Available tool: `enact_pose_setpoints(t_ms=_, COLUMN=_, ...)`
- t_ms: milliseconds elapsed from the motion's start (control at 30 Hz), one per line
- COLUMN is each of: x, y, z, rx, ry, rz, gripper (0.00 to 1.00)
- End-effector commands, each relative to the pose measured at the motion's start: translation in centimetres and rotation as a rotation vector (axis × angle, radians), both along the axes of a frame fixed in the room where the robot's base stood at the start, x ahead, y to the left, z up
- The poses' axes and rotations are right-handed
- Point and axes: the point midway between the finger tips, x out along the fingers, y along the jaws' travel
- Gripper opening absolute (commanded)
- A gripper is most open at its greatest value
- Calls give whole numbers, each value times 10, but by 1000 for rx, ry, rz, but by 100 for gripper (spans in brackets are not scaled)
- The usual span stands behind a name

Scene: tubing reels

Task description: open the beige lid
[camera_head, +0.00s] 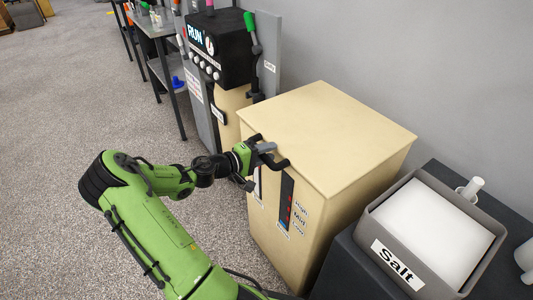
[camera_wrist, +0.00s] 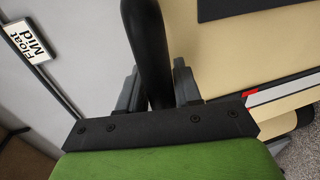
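The beige lid (camera_head: 325,125) is the flat top of a beige cabinet and lies level on it. A black handle (camera_head: 284,164) sits at the lid's front left edge. My gripper (camera_head: 267,148) is at this handle. In the wrist view the black bar of the handle (camera_wrist: 146,40) runs between the two grey fingers of my gripper (camera_wrist: 158,88), which sit close on both sides of it. The gripper looks shut on the bar. The fingers hide part of the handle in the head view.
A grey bin marked Salt (camera_head: 390,265) with white contents stands on a dark surface at the right. A black box marked RUN (camera_head: 222,45) is behind the cabinet at the left. A grey wall is close behind. Carpet floor (camera_head: 70,100) is open at the left.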

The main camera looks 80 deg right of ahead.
Motion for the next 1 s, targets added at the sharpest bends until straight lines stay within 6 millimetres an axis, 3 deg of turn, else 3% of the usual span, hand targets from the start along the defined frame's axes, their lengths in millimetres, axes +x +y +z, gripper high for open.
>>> enact_pose_setpoints(t_ms=33, x=0, y=0, z=-1, rx=3, ry=-1, rz=0, gripper=23)
enact_pose_setpoints(t_ms=200, x=0, y=1, z=-2, rx=4, ry=-3, rz=0, gripper=0)
enact_pose_setpoints(t_ms=567, x=1, y=1, z=5, rx=18, ry=-13, rz=-1, gripper=0)
enact_pose_setpoints(t_ms=767, x=1, y=1, z=34, rx=56, ry=-50, rz=0, gripper=0)
enact_pose_setpoints(t_ms=1000, x=-3, y=-3, z=93, rx=141, ry=-127, rz=-1, gripper=0)
